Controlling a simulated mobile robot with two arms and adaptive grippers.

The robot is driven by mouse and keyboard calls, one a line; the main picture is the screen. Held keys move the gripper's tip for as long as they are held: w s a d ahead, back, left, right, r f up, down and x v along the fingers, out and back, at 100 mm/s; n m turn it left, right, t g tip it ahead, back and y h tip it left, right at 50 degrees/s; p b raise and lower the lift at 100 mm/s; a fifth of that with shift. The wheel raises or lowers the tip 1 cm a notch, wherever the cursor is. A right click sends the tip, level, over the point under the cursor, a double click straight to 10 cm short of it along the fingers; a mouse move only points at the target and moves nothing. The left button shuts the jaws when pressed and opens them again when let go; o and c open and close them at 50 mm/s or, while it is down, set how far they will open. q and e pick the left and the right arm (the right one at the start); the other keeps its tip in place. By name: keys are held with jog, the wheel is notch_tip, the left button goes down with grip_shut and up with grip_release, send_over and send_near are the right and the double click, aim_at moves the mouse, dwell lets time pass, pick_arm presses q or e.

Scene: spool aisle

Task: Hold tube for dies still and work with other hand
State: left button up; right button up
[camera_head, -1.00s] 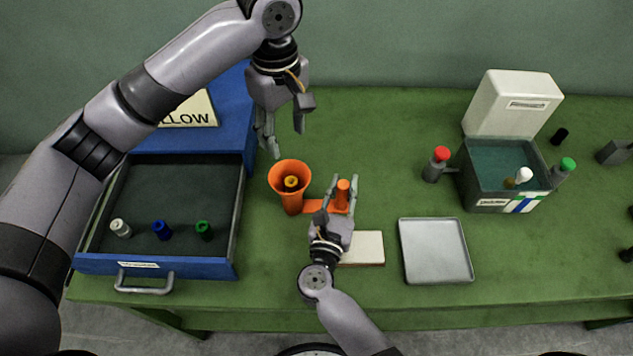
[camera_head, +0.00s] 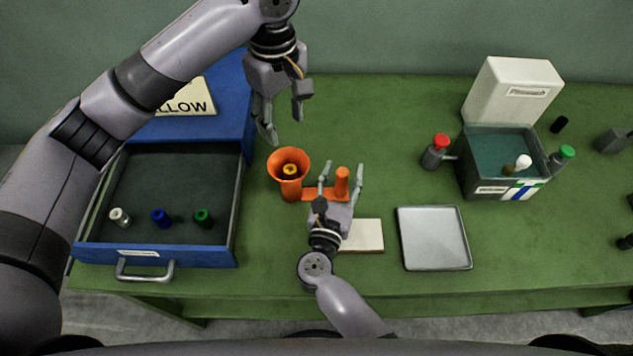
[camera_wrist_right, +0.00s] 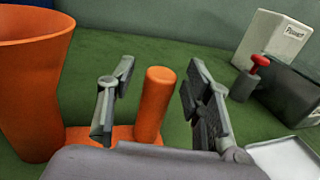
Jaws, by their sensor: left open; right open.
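The orange tube for dies (camera_head: 291,188) stands upright on the green table, with a flared mouth. Something yellow (camera_head: 290,169) shows inside its mouth. A low orange bar joins it to an upright orange post (camera_head: 342,180). My right gripper (camera_head: 342,170) is open, with one finger on each side of the post. In the right wrist view the post (camera_wrist_right: 155,100) stands between the spread fingers, with gaps on both sides, and the tube (camera_wrist_right: 30,90) is at left. My left gripper (camera_head: 283,127) is open and empty, above and behind the tube's mouth in the head view.
An open blue drawer (camera_head: 165,258) at left holds white, blue and green small spools. A white block (camera_head: 367,235) lies by my right wrist, beside a grey tray (camera_head: 435,240). An open lidded box (camera_head: 490,190) stands at right between red-capped (camera_head: 437,152) and green-capped (camera_head: 562,160) bottles.

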jog(key=v, duration=1.2)
